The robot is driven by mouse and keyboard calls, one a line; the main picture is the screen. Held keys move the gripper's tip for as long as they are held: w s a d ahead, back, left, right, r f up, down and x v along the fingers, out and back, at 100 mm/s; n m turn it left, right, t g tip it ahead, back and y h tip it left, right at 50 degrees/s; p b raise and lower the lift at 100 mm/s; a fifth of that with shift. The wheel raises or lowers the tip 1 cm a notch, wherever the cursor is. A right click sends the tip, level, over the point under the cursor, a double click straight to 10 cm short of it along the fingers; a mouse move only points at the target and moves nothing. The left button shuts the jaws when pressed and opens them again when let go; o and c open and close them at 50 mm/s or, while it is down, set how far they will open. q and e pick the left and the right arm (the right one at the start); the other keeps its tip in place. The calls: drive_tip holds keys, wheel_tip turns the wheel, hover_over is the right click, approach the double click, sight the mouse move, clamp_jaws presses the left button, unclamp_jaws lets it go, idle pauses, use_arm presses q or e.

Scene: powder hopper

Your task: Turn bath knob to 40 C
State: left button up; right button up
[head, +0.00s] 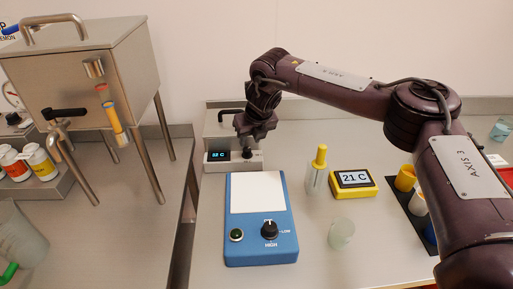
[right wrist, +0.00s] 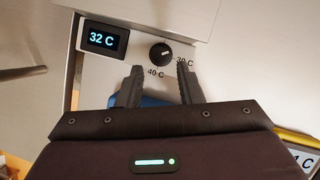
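The bath (head: 228,125) is a metal box at the back of the bench, with a small lit display (head: 217,155) on its front. In the right wrist view the display (right wrist: 103,38) reads 32 C. The black bath knob (right wrist: 160,54) is right of it, its white mark toward the right. A 40 C label (right wrist: 156,72) is below the knob; a label at lower right, seemingly 30 C, is partly covered by a finger. My right gripper (right wrist: 160,68) is open, its fingertips apart just short of the knob, one toward each side. My left gripper is out of view.
A blue hotplate (head: 261,250) stands in front of the bath. Right of it are a yellow-capped bottle (head: 316,170), a yellow meter (head: 353,183) reading 21 C and a clear beaker (head: 341,235). A metal hopper (head: 85,75) on legs stands left.

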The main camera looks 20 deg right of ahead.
sight(247, 149)
drive_tip(key=x, duration=0.4)
drive_tip(key=shift+f+p, duration=0.1)
drive_tip(key=shift+p, duration=0.3)
drive_tip(key=shift+w+f, duration=0.25)
drive_tip(key=shift+f, duration=0.3)
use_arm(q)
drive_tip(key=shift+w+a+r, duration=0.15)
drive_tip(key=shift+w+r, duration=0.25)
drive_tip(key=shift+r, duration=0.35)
use_arm(e)
drive_tip(key=c, duration=0.7)
